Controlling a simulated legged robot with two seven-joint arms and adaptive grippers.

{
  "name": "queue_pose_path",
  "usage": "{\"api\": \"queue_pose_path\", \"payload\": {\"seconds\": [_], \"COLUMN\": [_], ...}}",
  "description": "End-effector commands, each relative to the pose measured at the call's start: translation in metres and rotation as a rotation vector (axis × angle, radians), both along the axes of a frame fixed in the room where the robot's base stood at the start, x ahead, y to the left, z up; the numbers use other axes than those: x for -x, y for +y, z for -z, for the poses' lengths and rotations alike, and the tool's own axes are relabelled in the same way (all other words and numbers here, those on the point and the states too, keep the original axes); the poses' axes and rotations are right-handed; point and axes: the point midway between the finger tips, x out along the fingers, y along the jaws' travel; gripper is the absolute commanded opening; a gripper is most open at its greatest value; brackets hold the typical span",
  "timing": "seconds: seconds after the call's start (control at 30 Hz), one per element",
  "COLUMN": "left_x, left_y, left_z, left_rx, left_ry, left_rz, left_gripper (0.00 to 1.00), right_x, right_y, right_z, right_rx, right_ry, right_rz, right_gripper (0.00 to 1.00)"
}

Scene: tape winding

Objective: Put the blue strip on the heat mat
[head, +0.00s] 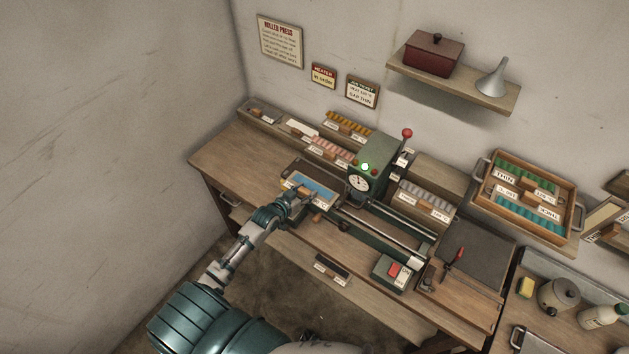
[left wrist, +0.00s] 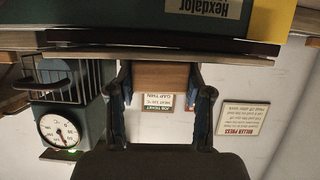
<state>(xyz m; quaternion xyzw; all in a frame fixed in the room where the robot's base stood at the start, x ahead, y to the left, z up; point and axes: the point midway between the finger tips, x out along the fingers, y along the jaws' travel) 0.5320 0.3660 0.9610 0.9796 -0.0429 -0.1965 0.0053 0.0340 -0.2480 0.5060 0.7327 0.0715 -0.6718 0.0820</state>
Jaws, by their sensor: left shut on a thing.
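The blue strip (head: 319,185) shows in the head view just beyond my left gripper (head: 300,203), at the left of the green press. It lies over or just above a dark, wood-edged pad (head: 306,169) that looks like the heat mat; I cannot tell whether they touch. My left gripper is shut on a brown wooden block (left wrist: 160,76), seen between its fingers in the left wrist view, which seems to be the strip's grip. The gripper hides part of the strip's near side. My right gripper is not in view.
The green press (head: 371,165) with dial and red-knobbed lever stands right of the strip. Racks of orange and pink strips (head: 330,150) lie behind. The bench's left end (head: 235,160) is clear.

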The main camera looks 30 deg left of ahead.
Motion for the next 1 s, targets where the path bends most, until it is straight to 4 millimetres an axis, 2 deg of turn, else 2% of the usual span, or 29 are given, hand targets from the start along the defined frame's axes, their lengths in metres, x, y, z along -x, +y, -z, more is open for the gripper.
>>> {"api": "queue_pose_path", "payload": {"seconds": [0.03,0.2,0.37,0.47,0.7,0.73,0.8,1.0], "left_x": [-0.008,-0.022,-0.05,-0.055,-0.056,-0.055,-0.055,-0.056], "left_y": [-0.001,-0.004,-0.007,-0.006,-0.005,-0.005,-0.005,-0.005], "left_z": [-0.001,-0.001,-0.001,-0.001,0.003,0.004,0.004,0.003], "left_rx": [0.001,0.001,-0.001,-0.001,-0.001,-0.001,-0.001,0.0], "left_ry": [-0.002,-0.001,-0.001,0.002,0.001,0.002,0.002,0.001], "left_rz": [-0.001,0.0,-0.001,-0.001,0.0,0.0,0.0,0.0], "left_gripper": [0.07,0.07,0.07,0.07,0.07,0.58,0.75,0.76], "right_x": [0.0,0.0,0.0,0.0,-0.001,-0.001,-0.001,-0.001], "right_y": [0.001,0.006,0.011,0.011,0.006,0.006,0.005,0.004], "right_z": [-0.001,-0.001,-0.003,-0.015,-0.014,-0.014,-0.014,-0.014], "right_rx": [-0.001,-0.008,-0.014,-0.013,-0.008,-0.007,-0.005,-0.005], "right_ry": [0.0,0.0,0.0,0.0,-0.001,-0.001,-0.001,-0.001], "right_rz": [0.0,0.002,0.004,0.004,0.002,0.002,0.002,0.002], "right_gripper": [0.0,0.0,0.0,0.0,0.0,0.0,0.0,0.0]}}
